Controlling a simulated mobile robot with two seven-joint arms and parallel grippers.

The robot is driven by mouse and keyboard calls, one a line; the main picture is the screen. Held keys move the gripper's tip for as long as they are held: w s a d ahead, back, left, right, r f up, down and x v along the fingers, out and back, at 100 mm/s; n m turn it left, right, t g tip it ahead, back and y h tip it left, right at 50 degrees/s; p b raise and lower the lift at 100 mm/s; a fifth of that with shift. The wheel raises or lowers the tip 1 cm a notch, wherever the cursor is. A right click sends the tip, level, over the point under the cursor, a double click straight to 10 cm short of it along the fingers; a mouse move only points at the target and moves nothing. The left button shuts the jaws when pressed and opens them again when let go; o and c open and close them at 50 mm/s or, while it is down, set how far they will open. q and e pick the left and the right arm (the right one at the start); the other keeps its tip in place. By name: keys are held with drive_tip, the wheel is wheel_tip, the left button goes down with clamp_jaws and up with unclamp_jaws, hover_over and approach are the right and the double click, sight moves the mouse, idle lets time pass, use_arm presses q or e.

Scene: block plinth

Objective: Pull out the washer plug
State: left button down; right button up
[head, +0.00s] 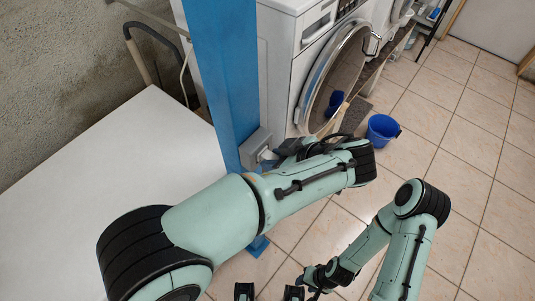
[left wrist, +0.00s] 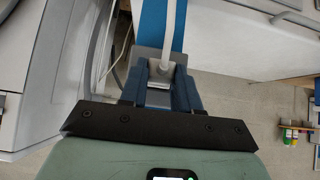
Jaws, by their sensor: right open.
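The washer plug (left wrist: 164,70) is pale, with a white cord (left wrist: 170,28) running from it in the left wrist view. It is at a grey socket box (head: 256,148) on a blue post (head: 228,70). My left gripper (left wrist: 163,84) has a finger on each side of the plug; whether they touch it I cannot tell. In the head view my left arm mostly hides this gripper and the plug. My right gripper (head: 269,292) is open and empty, low at the bottom edge of the head view.
A white washer (head: 285,60) with a round door stands behind the post. A blue bucket (head: 382,131) is on the tiled floor (head: 470,160). A white tabletop (head: 110,150) fills the left. The floor at right is mostly clear.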

use_arm(q)
drive_tip(key=shift+s+d, duration=0.2)
drive_tip(key=shift+d, duration=0.05)
idle(0.5)
drive_tip(key=shift+s+d, duration=0.65)
drive_tip(key=shift+d, duration=0.3)
drive_tip(key=s+d, duration=0.2)
drive_tip(key=d, duration=0.1)
drive_tip(key=shift+s+d, duration=0.1)
drive_tip(key=shift+s, duration=0.1)
